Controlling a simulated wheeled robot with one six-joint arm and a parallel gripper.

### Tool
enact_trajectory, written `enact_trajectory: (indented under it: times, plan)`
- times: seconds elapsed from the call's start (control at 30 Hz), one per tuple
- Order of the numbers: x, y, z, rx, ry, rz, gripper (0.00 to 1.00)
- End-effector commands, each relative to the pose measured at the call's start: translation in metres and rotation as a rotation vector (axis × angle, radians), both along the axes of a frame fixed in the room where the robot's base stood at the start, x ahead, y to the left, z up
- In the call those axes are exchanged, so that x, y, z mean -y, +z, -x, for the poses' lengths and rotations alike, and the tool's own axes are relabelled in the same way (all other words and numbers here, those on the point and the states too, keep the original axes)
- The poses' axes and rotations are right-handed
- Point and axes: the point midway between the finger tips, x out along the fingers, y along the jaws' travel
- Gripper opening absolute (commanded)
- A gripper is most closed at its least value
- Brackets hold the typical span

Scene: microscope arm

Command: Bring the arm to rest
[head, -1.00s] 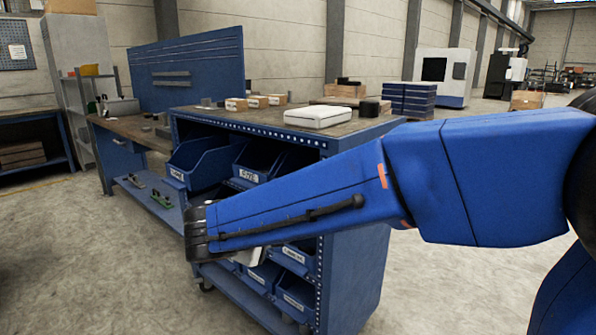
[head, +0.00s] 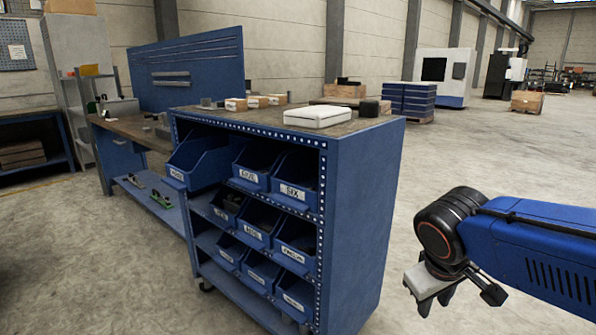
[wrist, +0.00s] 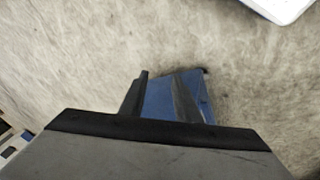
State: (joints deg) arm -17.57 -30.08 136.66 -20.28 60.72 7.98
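My blue arm (head: 545,250) reaches in from the right edge of the head view, bent low over the floor. My gripper (head: 468,295) hangs at its end, to the right of the blue bin cart (head: 362,200) and clear of it. Its dark fingers point down, stand apart and hold nothing that I can see. In the wrist view the fingers of my gripper (wrist: 160,98) are also apart. A blue surface shows between and behind them; I cannot tell what it is.
The cart holds several labelled blue bins; the top left bin (head: 197,165) sticks out. A white case (head: 318,116) lies on the cart top. A workbench (head: 125,125) stands behind at left. Open floor (head: 480,145) lies right of the cart.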

Motion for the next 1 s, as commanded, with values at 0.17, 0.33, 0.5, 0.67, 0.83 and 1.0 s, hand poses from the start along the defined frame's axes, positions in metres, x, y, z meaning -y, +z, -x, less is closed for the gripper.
enact_trajectory:
  times: [0.17,0.33,0.5,0.67,0.83,1.0]
  plan:
    - [0.015,-0.012,0.039,0.035,-0.105,-0.137,0.3]
    - [0.017,-0.021,0.065,0.079,-0.184,-0.246,0.3]
    - [0.016,-0.026,0.078,0.112,-0.228,-0.309,0.3]
    - [0.015,-0.028,0.081,0.122,-0.239,-0.326,0.3]
    - [0.015,-0.028,0.081,0.121,-0.238,-0.326,0.3]
    - [0.015,-0.028,0.081,0.121,-0.238,-0.326,0.3]
